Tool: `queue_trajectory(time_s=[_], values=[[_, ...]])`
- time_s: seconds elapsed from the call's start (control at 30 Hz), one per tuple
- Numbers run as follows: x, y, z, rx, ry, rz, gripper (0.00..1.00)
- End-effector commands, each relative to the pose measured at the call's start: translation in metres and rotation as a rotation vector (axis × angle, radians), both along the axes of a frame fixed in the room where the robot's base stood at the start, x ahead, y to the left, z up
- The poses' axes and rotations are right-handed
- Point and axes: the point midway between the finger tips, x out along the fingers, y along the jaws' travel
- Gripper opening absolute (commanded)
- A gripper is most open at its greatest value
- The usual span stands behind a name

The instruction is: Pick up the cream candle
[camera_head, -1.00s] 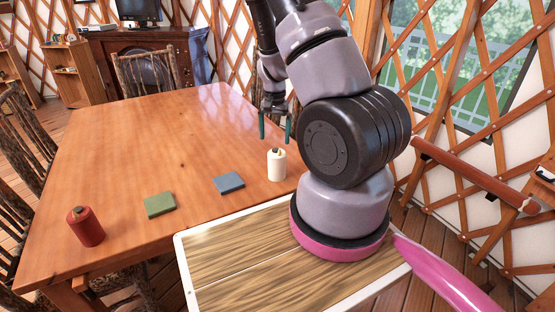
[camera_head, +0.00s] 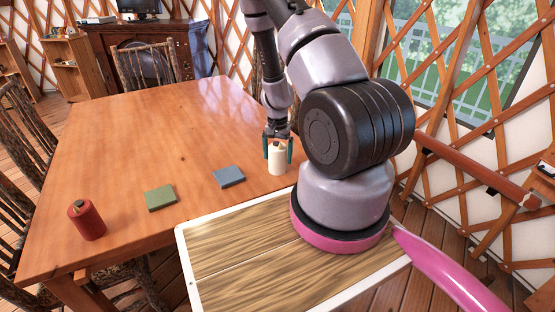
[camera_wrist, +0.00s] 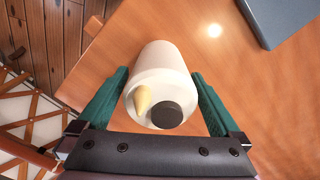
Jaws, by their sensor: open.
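The cream candle (camera_head: 277,160) stands upright on the wooden table (camera_head: 150,125), near its right edge. It also shows in the wrist view (camera_wrist: 160,75), seen from above, with a pale pointed piece and a dark round piece on its top. My gripper (camera_head: 278,147) points down over the candle. Its two green fingers are open, one on each side of the candle; in the wrist view my gripper (camera_wrist: 157,100) shows a small gap beside the candle on at least the right.
A blue square (camera_head: 229,177) and a green square (camera_head: 160,197) lie left of the candle. A red candle (camera_head: 86,220) stands at the table's near left. Chairs line the left and far sides. The table's middle is clear.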

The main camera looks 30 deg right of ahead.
Motion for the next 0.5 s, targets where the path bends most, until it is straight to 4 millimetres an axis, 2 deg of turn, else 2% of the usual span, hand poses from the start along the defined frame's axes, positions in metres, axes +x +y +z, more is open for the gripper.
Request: queue_trajectory(time_s=[0.17,0.2,0.27,0.4,0.43,0.5], values=[[0.0004,0.0002,0.0,0.001,-0.001,0.001,1.0],[0.0004,0.0002,0.0001,0.001,-0.001,0.001,0.92],[0.0004,0.0002,0.0001,0.001,-0.001,0.001,0.69],[0.0004,0.0002,0.0003,0.001,-0.001,0.001,0.16],[0.0005,0.0002,0.0004,0.0,-0.001,0.001,0.11],[0.0006,0.0001,0.0005,0.0,-0.001,0.001,0.11]])
